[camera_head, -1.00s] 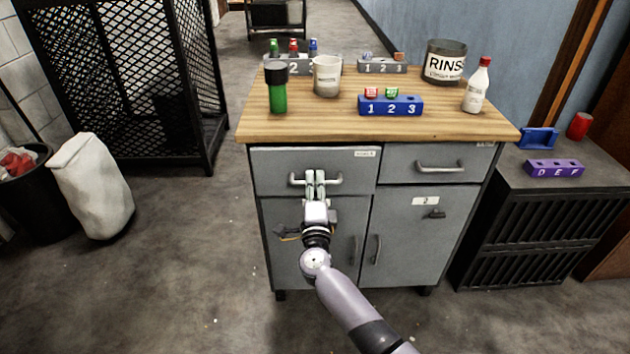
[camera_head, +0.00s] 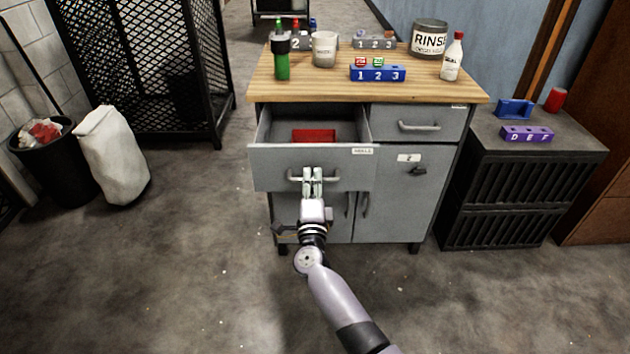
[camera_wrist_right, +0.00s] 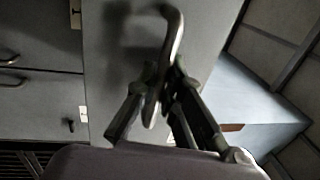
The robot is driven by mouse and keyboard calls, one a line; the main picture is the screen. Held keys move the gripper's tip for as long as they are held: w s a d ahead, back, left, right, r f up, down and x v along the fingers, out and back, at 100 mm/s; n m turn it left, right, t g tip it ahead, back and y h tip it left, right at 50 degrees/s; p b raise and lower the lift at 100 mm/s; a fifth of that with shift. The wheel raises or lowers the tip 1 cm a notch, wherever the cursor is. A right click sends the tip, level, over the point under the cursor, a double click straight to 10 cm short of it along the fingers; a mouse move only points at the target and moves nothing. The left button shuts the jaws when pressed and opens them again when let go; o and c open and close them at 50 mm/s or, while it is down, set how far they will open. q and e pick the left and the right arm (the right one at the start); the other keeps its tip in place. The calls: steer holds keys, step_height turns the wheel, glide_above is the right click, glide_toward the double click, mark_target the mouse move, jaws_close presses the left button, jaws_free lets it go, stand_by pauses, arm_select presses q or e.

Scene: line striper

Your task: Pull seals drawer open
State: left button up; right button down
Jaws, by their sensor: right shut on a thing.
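The seals drawer (camera_head: 270,165) is the upper left drawer of the grey cabinet. It stands pulled out, and its inside shows with a red item (camera_head: 313,136) near the back. A small white label sits at its front's upper right. My right gripper (camera_head: 312,176) is shut on the drawer's bar handle (camera_head: 345,177). In the right wrist view the fingers (camera_wrist_right: 163,95) close around the handle (camera_wrist_right: 174,30), which runs up the picture there. The drawer front (camera_wrist_right: 115,60) is behind it. My left gripper is not in view.
The wooden top (camera_head: 300,90) holds a green bottle (camera_head: 282,66), a white cup (camera_head: 324,50), a blue numbered block (camera_head: 377,74), a RINSE tub (camera_head: 429,38) and a white bottle (camera_head: 452,57). A bin (camera_head: 55,165) and white sack (camera_head: 112,160) stand left. Floor in front is clear.

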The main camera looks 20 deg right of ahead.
steer(key=shift+s, duration=0.1)
steer(key=c, duration=1.7)
jaws_free()
steer(key=v, duration=1.2)
